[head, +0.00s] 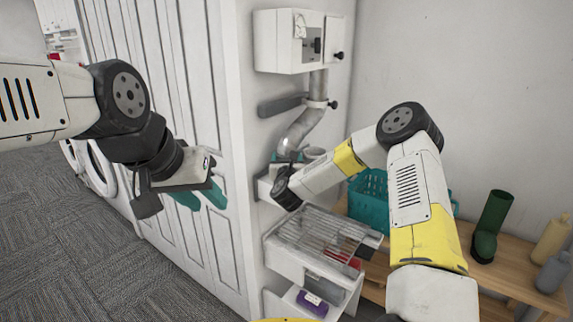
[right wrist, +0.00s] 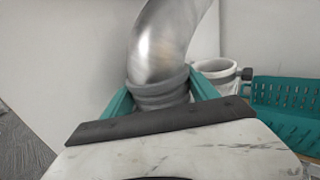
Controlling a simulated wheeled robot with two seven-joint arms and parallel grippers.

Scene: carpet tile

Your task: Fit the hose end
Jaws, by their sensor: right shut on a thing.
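The silver hose (head: 303,125) hangs from a white wall box and curves down to the left. Its grey ribbed end cuff (right wrist: 160,90) sits between the teal fingers of my right gripper (right wrist: 158,97), which is shut on it. In the head view my right gripper (head: 287,157) is partly hidden by its own wrist. A pale round open spigot (right wrist: 216,72) with a dark side knob stands just right of the hose end, apart from it; it also shows in the head view (head: 314,153). My left gripper (head: 200,195) is open and empty before the white panelled doors.
The white wall box (head: 290,40) is above, with a dark shelf-like bar (head: 282,105) below it. A wire rack (head: 322,235) and a purple item (head: 312,303) are below. A teal basket (head: 368,198), green boot (head: 490,225) and bottles stand on a wooden bench (head: 520,270).

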